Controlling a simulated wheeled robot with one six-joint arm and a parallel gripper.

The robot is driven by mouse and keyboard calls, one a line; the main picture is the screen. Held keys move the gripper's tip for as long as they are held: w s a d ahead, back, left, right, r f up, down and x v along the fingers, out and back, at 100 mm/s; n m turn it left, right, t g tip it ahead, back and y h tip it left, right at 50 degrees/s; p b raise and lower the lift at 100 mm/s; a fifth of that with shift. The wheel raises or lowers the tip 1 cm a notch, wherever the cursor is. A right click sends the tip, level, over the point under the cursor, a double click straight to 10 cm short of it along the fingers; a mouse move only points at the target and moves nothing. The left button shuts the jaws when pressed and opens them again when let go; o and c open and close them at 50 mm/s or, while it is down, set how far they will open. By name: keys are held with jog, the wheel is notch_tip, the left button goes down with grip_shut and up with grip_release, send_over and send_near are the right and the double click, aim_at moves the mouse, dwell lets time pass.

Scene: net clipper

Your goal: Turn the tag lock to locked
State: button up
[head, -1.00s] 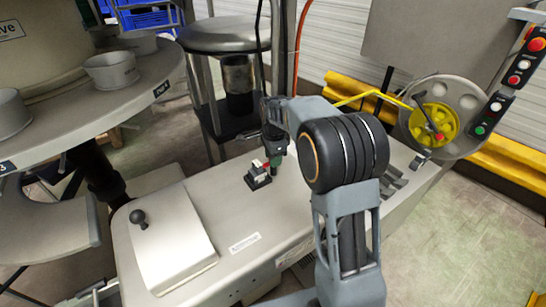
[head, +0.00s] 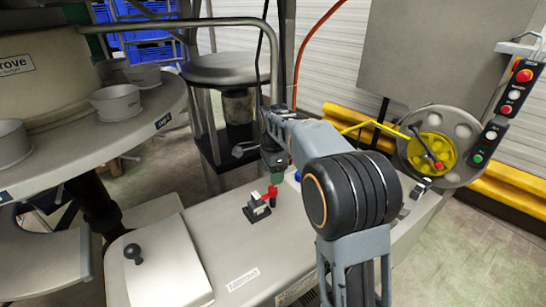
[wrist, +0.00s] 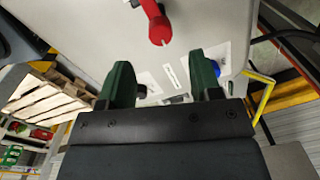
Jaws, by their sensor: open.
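A red lever (head: 272,193), which may be the tag lock, stands on the grey bench top just right of a small black-and-white block. In the wrist view the red lever (wrist: 159,26) is at the top, slightly left of centre, with its rounded end toward my gripper. No locked or unlocked marking can be read. My gripper (wrist: 161,70) is open, with two dark green fingers apart and nothing between them. In the head view my gripper (head: 275,166) is above and behind the lever, apart from it.
The small block (head: 257,209) stands close left of the lever. A blue part (wrist: 220,68) lies right of my fingers. A hinged lid with a black knob (head: 134,252) is at the bench's left.

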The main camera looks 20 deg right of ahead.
notch_tip(320, 180, up, 7)
jog(key=shift+s+f, duration=0.15)
dwell(0.4)
jog(key=n, duration=0.6)
send_near(273, 188)
jog(key=shift+s+f, duration=0.2)
jog(key=shift+s, duration=0.25)
jog(key=s+f+n+t, duration=0.1)
jog(key=s+n, duration=0.4)
jog(key=s, duration=0.6)
jog(key=s+f+n+t, duration=0.2)
jog(key=s+n, duration=0.4)
jog(key=s, duration=0.5)
jog(key=shift+f+t, duration=0.3)
jog(key=shift+f, duration=0.2)
jog(key=shift+c, duration=0.3)
